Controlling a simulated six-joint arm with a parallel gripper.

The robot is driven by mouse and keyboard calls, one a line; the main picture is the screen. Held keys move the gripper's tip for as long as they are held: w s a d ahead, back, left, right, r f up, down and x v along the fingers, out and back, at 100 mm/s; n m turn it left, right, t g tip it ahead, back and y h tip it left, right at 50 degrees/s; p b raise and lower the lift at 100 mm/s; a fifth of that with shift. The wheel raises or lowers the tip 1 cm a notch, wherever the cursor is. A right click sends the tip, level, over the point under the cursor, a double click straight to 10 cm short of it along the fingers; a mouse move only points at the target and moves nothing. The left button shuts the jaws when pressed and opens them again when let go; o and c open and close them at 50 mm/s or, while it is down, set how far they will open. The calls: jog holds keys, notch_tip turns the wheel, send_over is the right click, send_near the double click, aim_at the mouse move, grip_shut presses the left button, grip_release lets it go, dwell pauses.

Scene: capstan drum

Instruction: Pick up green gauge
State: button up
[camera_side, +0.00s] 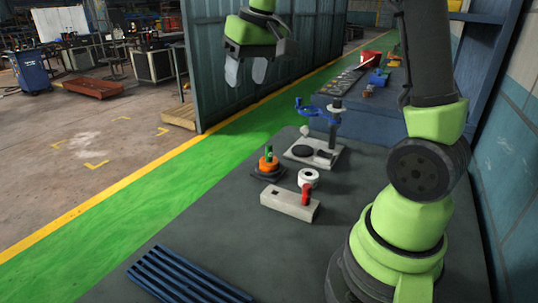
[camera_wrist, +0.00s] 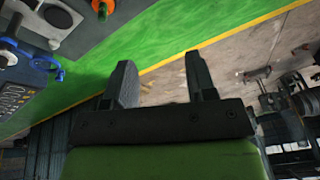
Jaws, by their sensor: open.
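A small green upright piece (camera_side: 269,153), which looks like the green gauge, stands on an orange drum-like part (camera_side: 268,164) with a dark base on the grey table. It is small in the picture, so its exact shape is hard to tell. My gripper (camera_side: 246,71) is high up, above and to the left of it in the side view, well apart from it. In the wrist view my gripper (camera_wrist: 159,62) is open with nothing between its fingers.
A pale block with a red knob (camera_side: 305,195), a white ring (camera_side: 308,178) and a light plate with a post and blue arm (camera_side: 312,152) stand close to the orange part. A blue slatted rack (camera_side: 185,275) lies at the front.

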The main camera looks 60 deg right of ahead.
jog(key=w+d+f+g, duration=0.2)
jog(key=w+d+f, duration=0.1)
jog(key=d+f, duration=0.25)
jog(key=g, duration=0.1)
send_over(269, 145)
jog(key=f, duration=1)
jog(key=shift+w, duration=0.2)
notch_tip(269, 145, down, 4)
jog(key=shift+d+f, duration=0.1)
jog(key=shift+f, duration=0.05)
jog(key=shift+s+f, duration=0.15)
jog(key=shift+f, duration=2.65)
jog(key=shift+c, duration=0.4)
grip_shut()
